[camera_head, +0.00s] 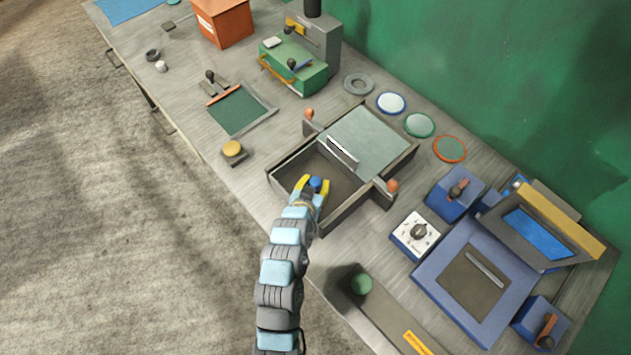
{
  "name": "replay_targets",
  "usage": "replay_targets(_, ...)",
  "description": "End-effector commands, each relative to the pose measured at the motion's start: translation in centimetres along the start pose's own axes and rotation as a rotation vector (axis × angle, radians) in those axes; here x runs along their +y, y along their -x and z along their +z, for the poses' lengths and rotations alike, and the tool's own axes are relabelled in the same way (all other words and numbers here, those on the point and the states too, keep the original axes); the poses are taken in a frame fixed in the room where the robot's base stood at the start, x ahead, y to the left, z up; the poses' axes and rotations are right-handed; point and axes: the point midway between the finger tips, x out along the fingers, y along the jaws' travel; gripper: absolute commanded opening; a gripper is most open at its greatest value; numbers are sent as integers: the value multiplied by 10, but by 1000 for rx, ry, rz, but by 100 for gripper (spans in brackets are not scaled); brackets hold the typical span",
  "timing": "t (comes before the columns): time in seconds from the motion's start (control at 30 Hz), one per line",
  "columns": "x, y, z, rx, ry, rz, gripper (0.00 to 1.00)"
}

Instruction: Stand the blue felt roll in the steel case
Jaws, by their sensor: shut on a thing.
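The steel case (284,184) is a dark grey open box near the middle of the bench. A pale grey-green lid panel with a bar handle covers its upper right part, and the lower left part is open. My gripper (314,186) is over the open part, near its front edge, with yellow fingertips shut on the blue felt roll (316,183). Only a small rounded blue end of the roll shows between the fingers. Its lower part is hidden, and I cannot tell whether it touches the case floor.
Orange-knobbed levers (391,187) stand at the case's sides. A yellow button (233,149) is to its left. A blue open-lidded box (431,273) and a white dial box (415,235) are at right. A green round piece (361,283) sits in a trough below. A green wall borders the bench.

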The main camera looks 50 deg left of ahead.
Motion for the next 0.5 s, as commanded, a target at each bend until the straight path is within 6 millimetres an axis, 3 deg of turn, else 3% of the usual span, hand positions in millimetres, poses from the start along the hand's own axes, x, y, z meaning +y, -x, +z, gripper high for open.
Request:
replay_targets(0.2,0,-2,4,-2,0,0,10)
replay_targets(0.23,0,-2,4,-2,0,1,38)
replay_targets(0.3,0,-2,5,-4,0,1,58)
replay_targets(0.5,0,-2,7,-7,1,1,58)
